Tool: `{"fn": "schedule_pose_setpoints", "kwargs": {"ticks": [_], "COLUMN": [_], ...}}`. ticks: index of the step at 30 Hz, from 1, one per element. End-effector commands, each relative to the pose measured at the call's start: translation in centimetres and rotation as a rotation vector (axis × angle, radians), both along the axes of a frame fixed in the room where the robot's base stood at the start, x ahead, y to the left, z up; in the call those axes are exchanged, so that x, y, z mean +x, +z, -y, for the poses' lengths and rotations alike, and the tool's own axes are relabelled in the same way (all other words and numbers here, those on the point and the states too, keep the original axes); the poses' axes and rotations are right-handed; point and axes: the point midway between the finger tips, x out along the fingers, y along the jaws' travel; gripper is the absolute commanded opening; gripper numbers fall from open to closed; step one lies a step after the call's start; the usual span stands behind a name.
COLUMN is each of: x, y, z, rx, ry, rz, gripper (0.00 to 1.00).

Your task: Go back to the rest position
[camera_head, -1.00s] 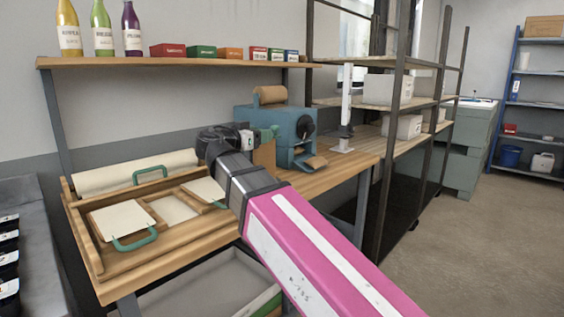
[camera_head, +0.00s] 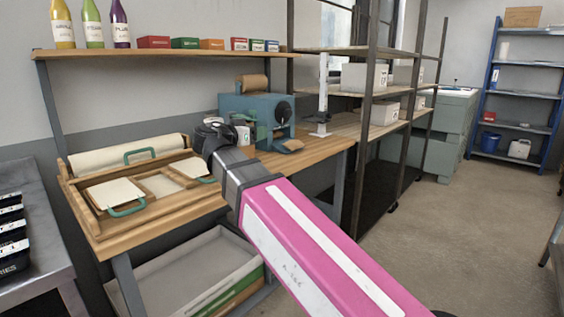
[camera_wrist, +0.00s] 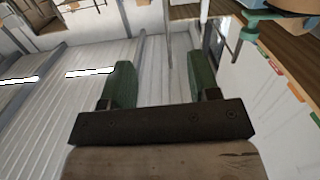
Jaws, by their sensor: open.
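My gripper shows in the wrist view (camera_wrist: 160,85) with two green fingers wide apart and nothing between them. In the head view my pink arm reaches in from the lower right, and the gripper end (camera_head: 210,138) is over the wooden workbench (camera_head: 170,225), partly hidden behind my own wrist. The bench holds a wooden tray (camera_head: 100,222) with pale sheets and green handles (camera_head: 128,211). A roll of pale paper (camera_head: 105,157) lies at its back. A blue machine (camera_head: 245,103) stands right of my gripper.
A shelf (camera_head: 150,52) above the bench carries bottles (camera_head: 91,25) and small coloured boxes (camera_head: 153,42). A dark metal rack (camera_head: 365,110) stands right of the bench. A grey bin (camera_head: 190,270) sits below. Open floor (camera_head: 470,230) lies at the right.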

Motion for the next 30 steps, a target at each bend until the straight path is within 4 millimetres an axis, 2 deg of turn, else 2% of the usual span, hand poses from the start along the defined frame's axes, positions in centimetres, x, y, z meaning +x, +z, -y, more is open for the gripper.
{"fn": "schedule_pose_setpoints", "kwargs": {"ticks": [8, 14, 22, 30], "x": [1.8, 3.3, 4.1, 1.6], "y": [-5.2, -11.3, -24.2, -36.1], "z": [2.7, 6.0, 13.4, 20.0], "rx": [-0.012, -0.014, 0.037, 0.171], "ry": [-0.001, 0.009, 0.065, 0.183], "rz": [-0.166, -0.357, -0.753, -1.094], "gripper": [0.56, 0.56, 0.56, 0.56]}}
